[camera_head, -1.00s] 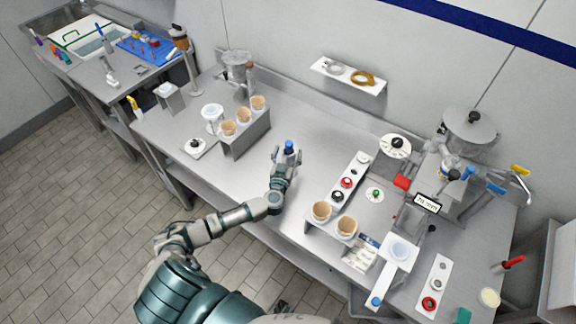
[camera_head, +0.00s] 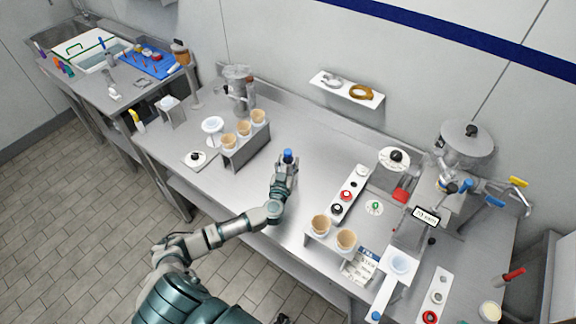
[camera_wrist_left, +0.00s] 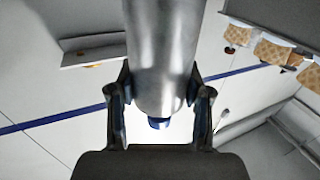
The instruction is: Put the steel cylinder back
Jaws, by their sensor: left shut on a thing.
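My left gripper (camera_head: 286,168) is shut on the steel cylinder, which has a blue end (camera_head: 288,155) showing above the fingers in the head view. In the left wrist view the shiny cylinder (camera_wrist_left: 163,50) stands between the two fingers (camera_wrist_left: 160,110), with its blue end at the bottom. The gripper and cylinder are over the middle of the steel counter (camera_head: 310,165), left of a white strip with red and black knobs (camera_head: 337,209). I cannot tell whether the cylinder touches the counter. My right gripper is not in view.
A steel stand (camera_head: 250,150) holds several cones at the left. A machine with coloured handles (camera_head: 462,180) is at the right. The counter's middle is clear.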

